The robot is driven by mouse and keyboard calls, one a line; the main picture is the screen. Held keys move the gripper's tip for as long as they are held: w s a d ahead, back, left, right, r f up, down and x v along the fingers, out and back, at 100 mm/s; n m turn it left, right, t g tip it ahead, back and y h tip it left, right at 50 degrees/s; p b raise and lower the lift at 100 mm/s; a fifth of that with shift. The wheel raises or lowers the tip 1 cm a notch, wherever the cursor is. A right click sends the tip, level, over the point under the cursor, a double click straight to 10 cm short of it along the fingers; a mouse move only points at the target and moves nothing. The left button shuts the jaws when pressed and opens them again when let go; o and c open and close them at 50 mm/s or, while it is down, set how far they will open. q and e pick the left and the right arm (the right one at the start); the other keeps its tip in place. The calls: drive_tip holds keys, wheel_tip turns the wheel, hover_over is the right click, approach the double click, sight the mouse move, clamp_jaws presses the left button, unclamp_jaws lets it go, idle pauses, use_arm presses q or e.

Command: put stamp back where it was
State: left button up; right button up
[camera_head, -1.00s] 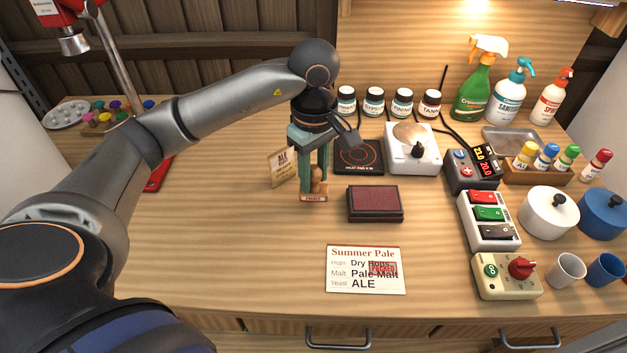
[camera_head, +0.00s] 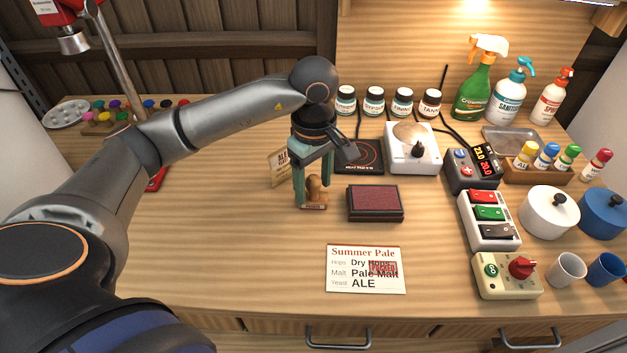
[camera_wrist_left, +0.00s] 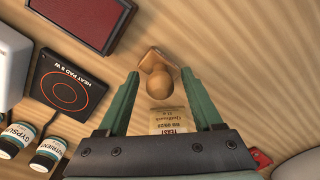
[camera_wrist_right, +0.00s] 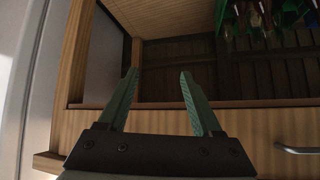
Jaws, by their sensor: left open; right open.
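The stamp (camera_head: 314,189) is a small wooden block with a round knob handle. It stands on the table just left of the dark red ink pad (camera_head: 375,203). My left gripper (camera_head: 313,197) is open, pointing down, with its green fingers on either side of the stamp. In the left wrist view the stamp's knob (camera_wrist_left: 160,84) shows between the open fingertips, with gaps beside it. A recipe card (camera_head: 364,269) at the front bears a red stamped mark. My right gripper (camera_wrist_right: 157,90) is open and empty, in the right wrist view only, facing a wooden cabinet.
A small yeast packet (camera_head: 281,168) stands just behind and left of the stamp. A heat pad (camera_head: 359,156) and white stirrer (camera_head: 412,149) lie behind the ink pad. A switch box (camera_head: 488,220) stands at right. The table's left front is clear.

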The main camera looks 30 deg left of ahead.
sight(314, 177)
use_arm(q)
drive_tip(key=shift+r+p, duration=0.3)
drive_tip(key=shift+r, duration=0.05)
wheel_tip(314, 177, up, 11)
drive_tip(key=shift+w+f+p, duration=0.1)
drive_tip(key=shift+f+p, duration=0.05)
drive_tip(key=shift+p, duration=0.45)
drive_tip(key=shift+r, duration=0.5)
use_arm(e)
drive_tip(key=shift+s+d+r, duration=0.15)
drive_tip(key=shift+d+r, duration=0.45)
drive_tip(key=shift+h, duration=0.3)
